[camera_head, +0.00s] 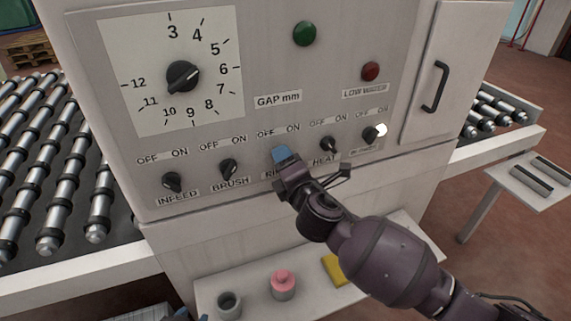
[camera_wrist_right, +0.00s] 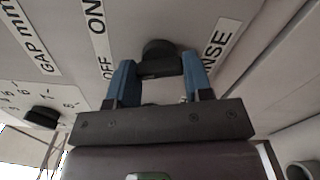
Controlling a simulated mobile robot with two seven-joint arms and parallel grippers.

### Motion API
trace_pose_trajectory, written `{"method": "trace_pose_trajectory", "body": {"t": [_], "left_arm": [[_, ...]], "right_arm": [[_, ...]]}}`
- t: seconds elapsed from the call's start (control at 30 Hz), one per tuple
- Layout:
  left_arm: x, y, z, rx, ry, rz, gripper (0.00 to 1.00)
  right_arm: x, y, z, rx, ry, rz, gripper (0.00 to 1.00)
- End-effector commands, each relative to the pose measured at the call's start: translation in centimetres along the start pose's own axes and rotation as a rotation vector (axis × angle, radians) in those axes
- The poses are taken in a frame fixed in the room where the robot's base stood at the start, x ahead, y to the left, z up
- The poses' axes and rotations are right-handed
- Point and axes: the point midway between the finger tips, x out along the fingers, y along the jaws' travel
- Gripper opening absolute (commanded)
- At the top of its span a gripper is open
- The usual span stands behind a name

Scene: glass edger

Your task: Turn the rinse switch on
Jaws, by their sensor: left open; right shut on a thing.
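The rinse switch (camera_wrist_right: 160,58) is a black knob on the machine's front panel, with its OFF and ON label and part of its name label beside it in the wrist view. My right gripper (camera_wrist_right: 160,78) has its blue fingers on either side of this knob and is shut on it. In the head view my right gripper (camera_head: 285,157) covers the knob and part of its name label. I cannot tell which way the knob points. At the bottom edge of the head view, blue tips of my left gripper (camera_head: 190,315) show, apart from the panel.
The gap dial (camera_head: 183,76) is above. A shelf (camera_head: 245,294) below holds a pink-topped container (camera_head: 284,284).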

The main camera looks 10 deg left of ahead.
Motion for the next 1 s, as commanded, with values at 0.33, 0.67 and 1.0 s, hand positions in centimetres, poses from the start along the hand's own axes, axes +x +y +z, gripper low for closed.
{"method": "trace_pose_trajectory", "body": {"t": [0.33, 0.67, 1.0], "left_arm": [[0.26, 0.04, -0.47, 0.001, 0.016, 0.001, 0.43], [0.19, 0.01, -0.38, 0.002, 0.009, 0.001, 0.43], [0.06, -0.02, -0.12, 0.002, -0.002, 0.001, 0.43]], "right_arm": [[-0.03, -0.08, -0.11, 0.337, 0.0, -0.002, 0.23], [-0.04, -0.07, -0.06, 0.638, -0.001, -0.002, 0.23], [-0.02, 0.01, -0.04, 0.86, 0.0, -0.001, 0.23]]}}
